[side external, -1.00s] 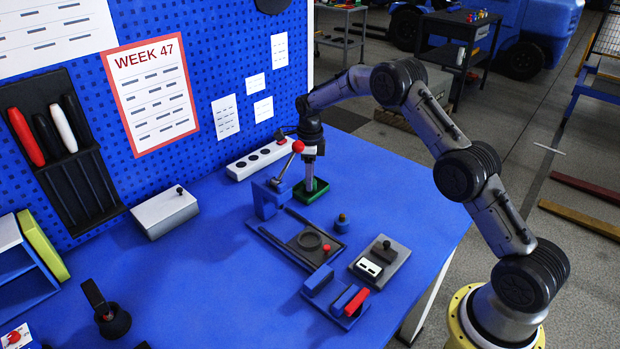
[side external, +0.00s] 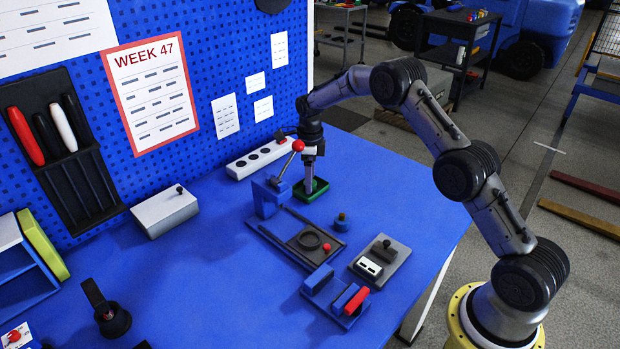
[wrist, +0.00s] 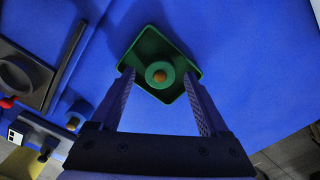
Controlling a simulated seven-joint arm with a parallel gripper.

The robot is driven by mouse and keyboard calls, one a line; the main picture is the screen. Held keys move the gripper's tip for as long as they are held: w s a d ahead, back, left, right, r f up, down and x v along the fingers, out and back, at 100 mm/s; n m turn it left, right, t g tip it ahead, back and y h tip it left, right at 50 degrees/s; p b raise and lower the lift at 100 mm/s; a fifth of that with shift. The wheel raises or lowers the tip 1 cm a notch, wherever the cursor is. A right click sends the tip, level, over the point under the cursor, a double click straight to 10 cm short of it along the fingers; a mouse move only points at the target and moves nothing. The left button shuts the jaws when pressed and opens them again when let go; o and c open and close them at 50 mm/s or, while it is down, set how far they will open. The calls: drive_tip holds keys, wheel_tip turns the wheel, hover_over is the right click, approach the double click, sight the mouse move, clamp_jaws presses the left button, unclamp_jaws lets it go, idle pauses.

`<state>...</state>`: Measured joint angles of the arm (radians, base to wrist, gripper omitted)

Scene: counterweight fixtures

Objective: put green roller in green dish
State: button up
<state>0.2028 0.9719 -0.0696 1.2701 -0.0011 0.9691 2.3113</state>
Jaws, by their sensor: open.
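The green dish (side external: 322,187) stands on the blue table below my gripper. It also shows in the wrist view (wrist: 127,59), as a shallow rectangular tray with raised walls. The green roller (wrist: 151,71) lies inside the dish, seen in the wrist view as a round green piece with a tan centre. My gripper (wrist: 158,76) is open, with one finger on each side of the roller and a gap to each. In the side view my gripper (side external: 309,185) reaches down over the dish and hides the roller.
A blue fixture with a red-knobbed lever (side external: 297,146) stands just left of the dish. A dark plate with a ring (side external: 309,239), a small blue-brown knob piece (side external: 341,222) and a grey switch box (side external: 381,258) are in front. A white power strip (side external: 262,158) lies behind. The table right of the dish is clear.

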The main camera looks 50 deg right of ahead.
wheel_tip(320, 180, up, 12)
idle(0.4)
drive_tip(key=s+a+r+n+t, duration=0.1)
drive_tip(key=s+a+r+n, duration=0.3)
drive_tip(key=s+r+n, duration=0.4)
drive_tip(key=s+a+r+n+t, duration=0.25)
drive_tip(key=s+r+n, duration=0.25)
drive_tip(key=s+r, duration=0.35)
drive_tip(key=s+a+f+n+t, duration=0.1)
drive_tip(key=s+a+f+n, duration=0.1)
drive_tip(key=s+n, duration=0.6)
drive_tip(key=s+a+f+n+t, duration=0.1)
drive_tip(key=s+n, duration=0.6)
drive_tip(key=s, duration=0.8)
drive_tip(key=shift+a+f+n, duration=0.4)
drive_tip(key=shift+a+f, duration=0.5)
drive_tip(key=shift+a, duration=0.1)
